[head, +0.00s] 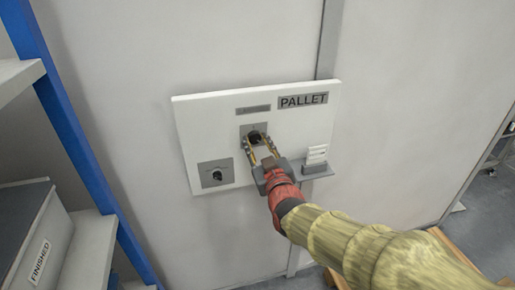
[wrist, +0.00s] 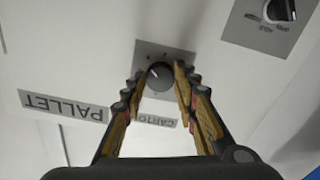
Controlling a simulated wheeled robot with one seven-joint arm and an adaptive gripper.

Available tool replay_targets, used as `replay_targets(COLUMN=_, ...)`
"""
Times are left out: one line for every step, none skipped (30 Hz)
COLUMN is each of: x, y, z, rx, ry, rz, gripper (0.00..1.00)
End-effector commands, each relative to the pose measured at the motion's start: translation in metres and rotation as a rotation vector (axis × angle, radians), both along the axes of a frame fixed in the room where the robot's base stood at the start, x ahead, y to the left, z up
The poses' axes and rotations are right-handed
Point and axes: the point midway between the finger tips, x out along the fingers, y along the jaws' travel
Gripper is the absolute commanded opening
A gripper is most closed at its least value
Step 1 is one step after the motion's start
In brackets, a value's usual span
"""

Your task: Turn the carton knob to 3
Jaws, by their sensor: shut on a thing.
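The carton knob (head: 254,135) is a dark round knob on a grey plate, in the upper middle of a white wall panel. In the wrist view, the knob (wrist: 160,76) sits between my fingertips, and its white mark points to the upper left of that picture. The scale numbers around it are too small to read. A partly hidden label (wrist: 157,121) beside it reads "CARTO". My gripper (head: 255,143) is shut on the knob, one finger on each side; it also shows in the wrist view (wrist: 161,82).
The white panel (head: 200,115) carries a "PALLET" sign (head: 303,100), a second knob (head: 216,175) at lower left, and a small holder (head: 316,168) at right. A blue rack post (head: 75,130) and a bin marked "FINISHED" (head: 40,262) stand at left.

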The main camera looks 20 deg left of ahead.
Motion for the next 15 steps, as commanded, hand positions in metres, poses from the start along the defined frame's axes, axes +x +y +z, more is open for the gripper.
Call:
replay_targets(x=-0.0001, y=-0.0002, z=-0.0036, rx=0.012, ry=0.012, rz=0.000, gripper=0.04)
replay_targets(x=-0.0001, y=-0.0002, z=-0.0036, rx=0.020, ry=0.017, rz=0.000, gripper=0.04)
replay_targets(x=-0.0001, y=-0.0002, z=-0.0034, rx=0.029, ry=0.023, rz=0.000, gripper=0.04)
replay_targets(x=-0.0001, y=-0.0002, z=-0.0033, rx=0.035, ry=0.027, rz=0.000, gripper=0.04)
replay_targets(x=-0.0001, y=-0.0001, z=-0.0032, rx=0.040, ry=0.030, rz=0.000, gripper=0.04)
replay_targets(x=-0.0002, y=-0.0001, z=-0.0031, rx=0.046, ry=0.033, rz=0.000, gripper=0.04)
replay_targets(x=-0.0001, y=-0.0002, z=-0.0030, rx=0.049, ry=0.035, rz=0.000, gripper=0.04)
replay_targets(x=-0.0001, y=-0.0002, z=-0.0030, rx=0.052, ry=0.037, rz=0.000, gripper=0.04)
replay_targets(x=-0.0002, y=-0.0002, z=-0.0029, rx=0.056, ry=0.039, rz=0.000, gripper=0.04)
replay_targets(x=-0.0003, y=-0.0001, z=-0.0029, rx=0.056, ry=0.040, rz=0.000, gripper=0.04)
replay_targets(x=-0.0002, y=-0.0002, z=-0.0029, rx=0.058, ry=0.041, rz=0.000, gripper=0.04)
replay_targets(x=-0.0002, y=-0.0002, z=-0.0028, rx=0.059, ry=0.042, rz=0.000, gripper=0.04)
replay_targets(x=-0.0002, y=-0.0002, z=-0.0028, rx=0.059, ry=0.042, rz=0.000, gripper=0.04)
replay_targets(x=-0.0002, y=-0.0002, z=-0.0028, rx=0.059, ry=0.042, rz=0.000, gripper=0.04)
replay_targets(x=-0.0002, y=-0.0002, z=-0.0028, rx=0.059, ry=0.042, rz=0.000, gripper=0.04)
